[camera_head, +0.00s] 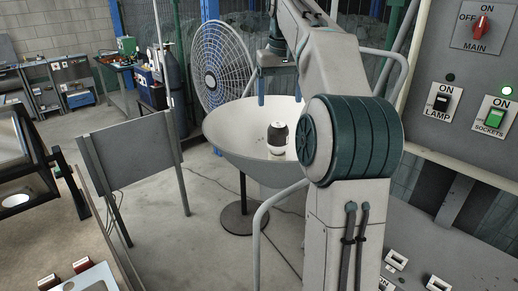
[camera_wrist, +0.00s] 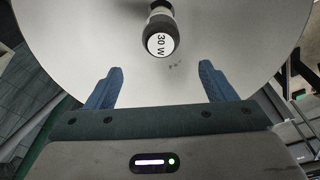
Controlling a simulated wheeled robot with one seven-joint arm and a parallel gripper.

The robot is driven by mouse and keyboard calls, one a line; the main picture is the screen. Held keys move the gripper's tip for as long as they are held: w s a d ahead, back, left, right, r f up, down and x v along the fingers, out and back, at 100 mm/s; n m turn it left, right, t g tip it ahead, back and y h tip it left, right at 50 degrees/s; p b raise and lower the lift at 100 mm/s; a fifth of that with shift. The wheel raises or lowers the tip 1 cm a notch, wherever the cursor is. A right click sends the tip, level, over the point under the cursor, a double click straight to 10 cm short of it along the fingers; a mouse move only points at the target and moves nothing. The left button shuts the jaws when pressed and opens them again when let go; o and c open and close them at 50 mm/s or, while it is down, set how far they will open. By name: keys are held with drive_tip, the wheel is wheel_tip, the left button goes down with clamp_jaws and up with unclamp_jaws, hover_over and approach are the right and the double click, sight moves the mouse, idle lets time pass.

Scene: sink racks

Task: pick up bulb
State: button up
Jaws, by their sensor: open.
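The bulb (camera_head: 277,139) is dark with white parts and sits inside the wide pale bowl (camera_head: 232,132) in the head view. The bulb is apart from both fingers.
A large round fan (camera_head: 222,62) stands behind the bowl. A grey panel (camera_head: 133,151) on legs stands to the left. At the right is a switch panel (camera_head: 460,78) with a red main switch. The bowl's sloping wall surrounds the bulb; its inside otherwise looks clear.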

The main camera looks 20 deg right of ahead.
sight(279, 124)
drive_tip(key=shift+s+d+r+m, duration=0.1)
drive_tip(key=shift+s+d+m, duration=0.05)
drive_tip(key=shift+m, duration=0.55)
drive_tip(key=f, duration=0.2)
drive_tip(key=f+b, duration=0.1)
drive_tip(key=f, duration=0.2)
drive_tip(key=w+f, duration=0.1)
drive_tip(key=f, duration=0.2)
drive_tip(key=shift+s+f, duration=0.1)
drive_tip(key=shift+f, duration=2.65)
drive_tip(key=c, duration=1.1)
